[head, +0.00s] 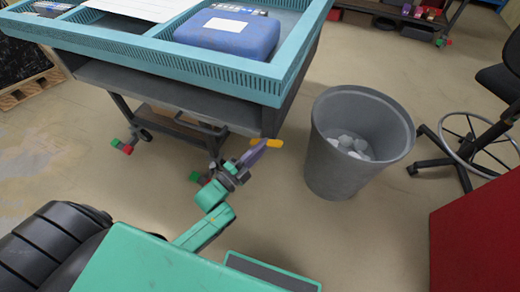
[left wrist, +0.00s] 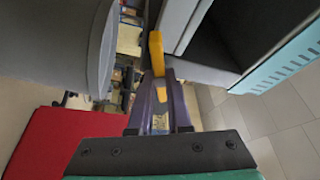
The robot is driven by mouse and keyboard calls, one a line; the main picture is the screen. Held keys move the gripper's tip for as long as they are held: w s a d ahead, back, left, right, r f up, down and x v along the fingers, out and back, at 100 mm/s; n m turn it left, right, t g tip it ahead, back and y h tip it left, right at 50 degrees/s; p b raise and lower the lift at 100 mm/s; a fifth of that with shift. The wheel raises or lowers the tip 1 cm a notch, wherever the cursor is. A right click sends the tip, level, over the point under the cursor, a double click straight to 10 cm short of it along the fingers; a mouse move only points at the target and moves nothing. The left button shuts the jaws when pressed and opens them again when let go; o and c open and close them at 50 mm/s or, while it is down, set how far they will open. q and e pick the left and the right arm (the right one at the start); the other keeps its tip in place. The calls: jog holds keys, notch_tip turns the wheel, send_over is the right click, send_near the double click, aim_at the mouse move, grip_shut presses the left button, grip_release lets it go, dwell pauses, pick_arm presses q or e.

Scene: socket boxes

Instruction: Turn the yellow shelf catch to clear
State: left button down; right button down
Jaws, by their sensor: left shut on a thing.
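The yellow shelf catch (head: 274,143) is at the right front corner of the cart, just below the lower grey shelf. My left gripper (head: 258,148) comes up from below with purple fingers shut on the catch. In the left wrist view, the yellow catch (left wrist: 156,48) stands as a long bar beyond the fingertips of my gripper (left wrist: 161,76), with a small yellow end showing between the fingers. Its pivot is hidden. My right gripper is not in view.
The cart's teal tray (head: 180,70) holds a blue case (head: 228,32). A grey bin (head: 357,140) with crumpled white pieces stands close on the right of the catch. A red block (head: 480,235) and a black chair (head: 495,85) are further right. Floor in front is clear.

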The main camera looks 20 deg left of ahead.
pick_arm(q)
jog(key=shift+d+f+n+t+y+b, duration=0.25)
jog(key=shift+n+t+y, duration=0.75)
jog(key=shift+n, duration=2.05)
jog(key=shift+d+r+n+t+y+b, duration=0.1)
jog(key=shift+n+t+y+b, duration=0.35)
jog(key=shift+n+y, duration=1.75)
jog(key=shift+d+f+n+t+y+b, duration=0.15)
jog(key=shift+n+t+y+b, duration=0.45)
jog(key=shift+n, duration=3.25)
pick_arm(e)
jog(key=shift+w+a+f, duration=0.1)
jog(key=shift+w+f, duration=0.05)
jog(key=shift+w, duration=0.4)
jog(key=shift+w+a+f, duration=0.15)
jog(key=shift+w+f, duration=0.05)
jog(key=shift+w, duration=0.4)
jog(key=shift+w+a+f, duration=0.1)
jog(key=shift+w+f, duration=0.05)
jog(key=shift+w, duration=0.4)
pick_arm(q)
jog(key=c, duration=0.9)
grip_release()
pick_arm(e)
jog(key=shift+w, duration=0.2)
pick_arm(q)
jog(key=shift+o, duration=0.2)
